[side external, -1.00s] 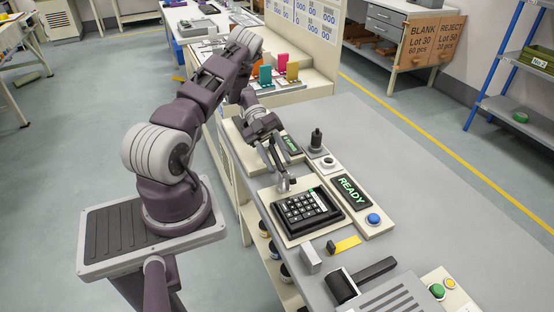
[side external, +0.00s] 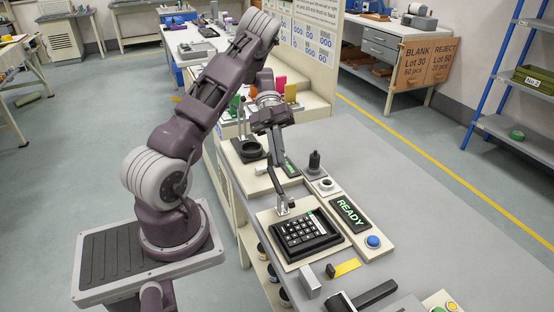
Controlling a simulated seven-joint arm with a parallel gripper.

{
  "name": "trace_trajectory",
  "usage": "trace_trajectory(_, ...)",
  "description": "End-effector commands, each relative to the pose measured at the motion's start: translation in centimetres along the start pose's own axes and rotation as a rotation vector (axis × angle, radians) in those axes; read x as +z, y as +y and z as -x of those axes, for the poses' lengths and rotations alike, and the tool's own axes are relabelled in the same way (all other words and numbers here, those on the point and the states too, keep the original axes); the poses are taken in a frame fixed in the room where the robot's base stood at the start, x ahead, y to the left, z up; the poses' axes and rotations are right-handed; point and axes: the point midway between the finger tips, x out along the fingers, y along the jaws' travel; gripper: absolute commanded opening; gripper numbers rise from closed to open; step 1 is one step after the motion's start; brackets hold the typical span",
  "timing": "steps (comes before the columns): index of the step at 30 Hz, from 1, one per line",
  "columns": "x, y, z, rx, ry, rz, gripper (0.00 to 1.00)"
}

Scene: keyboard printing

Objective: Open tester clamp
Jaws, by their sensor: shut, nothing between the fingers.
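The tester (side external: 291,257) is a cream base on the bench with a black keypad (side external: 305,229) lying flat on it. A small metal clamp (side external: 283,208) stands at the back left edge of the keypad. My gripper (side external: 277,163) is shut and points down above the clamp. A slim grey upright part runs between the gripper and the clamp. I cannot tell whether it is the clamp's lever or a fingertip, or whether they touch. A display (side external: 350,213) beside the keypad reads READY in green, with a blue button (side external: 373,242) in front of it.
A black ring-shaped fixture (side external: 249,150) is on a cream base behind the tester. A black knobbed post (side external: 314,162) and a round white socket (side external: 326,185) stand to the right. A yellow strip (side external: 346,268) lies in front. The bench on the right is clear.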

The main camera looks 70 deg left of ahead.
Motion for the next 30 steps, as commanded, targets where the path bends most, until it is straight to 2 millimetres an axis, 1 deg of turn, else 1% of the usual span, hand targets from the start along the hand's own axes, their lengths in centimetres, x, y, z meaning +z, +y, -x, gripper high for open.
trace_trajectory(1,-0.3,-1.1,-0.3,0.174,-0.032,-0.065,0.00)
trace_trajectory(2,-0.5,-1.5,-0.1,0.283,-0.056,-0.105,0.00)
trace_trajectory(3,-0.8,-2.2,0.2,0.423,-0.093,-0.161,0.00)
trace_trajectory(5,-1.2,-3.5,1.1,0.616,-0.150,-0.250,0.00)
trace_trajectory(6,-1.5,-4.5,1.8,0.726,-0.189,-0.307,0.00)
trace_trajectory(9,-2.2,-6.7,3.5,0.925,-0.268,-0.425,0.00)
trace_trajectory(11,-2.5,-7.6,4.1,0.991,-0.296,-0.467,0.00)
trace_trajectory(13,-2.6,-8.0,4.4,1.028,-0.313,-0.490,0.00)
trace_trajectory(17,-2.0,-7.0,3.8,1.032,-0.314,-0.491,0.00)
trace_trajectory(27,1.5,-1.5,0.1,1.028,-0.309,-0.487,0.00)
trace_trajectory(30,2.6,0.0,-0.7,1.029,-0.311,-0.488,0.00)
